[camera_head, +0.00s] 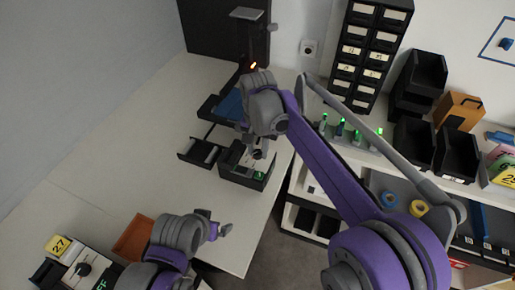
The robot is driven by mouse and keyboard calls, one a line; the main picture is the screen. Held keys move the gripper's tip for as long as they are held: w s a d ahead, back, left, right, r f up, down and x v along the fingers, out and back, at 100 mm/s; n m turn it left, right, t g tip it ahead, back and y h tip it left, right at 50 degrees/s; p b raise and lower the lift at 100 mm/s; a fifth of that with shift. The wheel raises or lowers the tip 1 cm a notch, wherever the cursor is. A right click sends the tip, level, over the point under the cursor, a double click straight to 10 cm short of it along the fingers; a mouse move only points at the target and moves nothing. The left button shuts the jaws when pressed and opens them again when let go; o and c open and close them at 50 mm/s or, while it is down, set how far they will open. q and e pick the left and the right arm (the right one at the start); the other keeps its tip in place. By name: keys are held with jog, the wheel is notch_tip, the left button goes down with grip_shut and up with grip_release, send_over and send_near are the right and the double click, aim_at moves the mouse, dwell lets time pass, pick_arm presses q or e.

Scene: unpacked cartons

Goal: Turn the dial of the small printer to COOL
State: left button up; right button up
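The small printer appears to be the dark machine at the back, with an upright post (245,45), a glowing orange tip and a blue plate (230,104). A black box (233,172) with a small green display stands in front of it near the table's right edge. My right gripper (257,153) points down at the top of this box, close to or touching it. Its fingertips are small and dark, and any dial under them is hidden. My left gripper (221,230) is apart from the box, low over the front of the table; its fingers are unclear.
A device with a black dial (83,269), an OFF label and a yellow 27 tag sits at the lower left. An orange-brown tray (133,238) is beside it. A black tray (200,152) adjoins the box. Shelves with bins (412,140) stand right. The left tabletop is clear.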

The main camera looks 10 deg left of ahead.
grip_shut()
jog(key=shift+n, duration=0.3)
pick_arm(q)
jog(key=shift+r, duration=0.1)
pick_arm(e)
jog(key=n, duration=0.3)
jog(key=shift+n, duration=0.3)
pick_arm(q)
jog(key=shift+r, duration=0.1)
pick_arm(e)
jog(key=shift+n, duration=2.3)
jog(key=shift+o, duration=2.3)
grip_release()
